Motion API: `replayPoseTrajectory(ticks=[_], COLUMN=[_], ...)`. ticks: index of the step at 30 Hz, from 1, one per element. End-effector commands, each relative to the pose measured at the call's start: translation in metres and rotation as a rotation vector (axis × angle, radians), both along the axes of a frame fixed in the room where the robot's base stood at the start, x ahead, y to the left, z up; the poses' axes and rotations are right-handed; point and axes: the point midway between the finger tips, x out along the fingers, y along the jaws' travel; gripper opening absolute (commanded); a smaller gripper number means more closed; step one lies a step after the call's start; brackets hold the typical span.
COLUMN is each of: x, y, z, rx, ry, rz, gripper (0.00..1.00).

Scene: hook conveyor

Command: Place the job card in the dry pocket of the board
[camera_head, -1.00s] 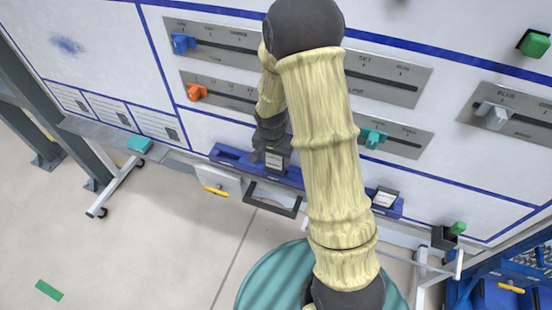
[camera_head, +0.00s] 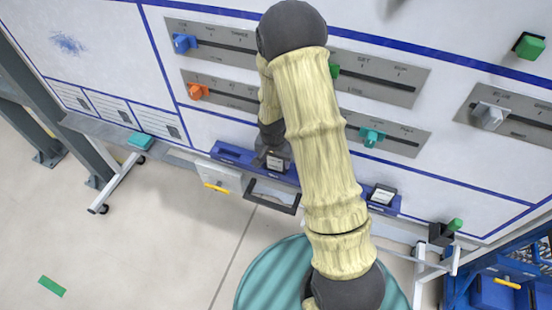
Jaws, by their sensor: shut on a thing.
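My gripper (camera_head: 273,152) is low at the board's front, just left of my forearm, over the blue rail. It is shut on a small dark thing with a pale label (camera_head: 276,162), probably the job card; the fingers and exact grip are too small and dark to make out. A similar dark, white-labelled piece (camera_head: 382,195) sits on the right part of the blue rail (camera_head: 232,158). The white board (camera_head: 110,45) fills the back. Several pocket-like panels (camera_head: 112,107) line its lower left; their lettering is unreadable, so I cannot tell which is dry.
A teal block (camera_head: 141,141) lies on the left ledge. The floor at lower left is mostly clear.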

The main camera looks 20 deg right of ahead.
Motion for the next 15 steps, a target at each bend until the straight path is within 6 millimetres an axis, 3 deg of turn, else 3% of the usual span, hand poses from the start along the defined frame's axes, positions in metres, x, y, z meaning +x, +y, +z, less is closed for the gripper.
replayPoseTrajectory(ticks=[2, 3, 6, 15], x=[-0.0001, 0.0, 0.0, 0.0], y=[0.0, 0.0, 0.0, 0.0001], z=[-0.0036, -0.0024, -0.0021, -0.0008], rx=[0.0, 0.0, 0.0, 0.0], ry=[0.0, 0.0, 0.0, 0.0], rz=[0.0, 0.0, 0.0, 0.0], gripper=[0.35, 0.64, 0.8, 0.8])
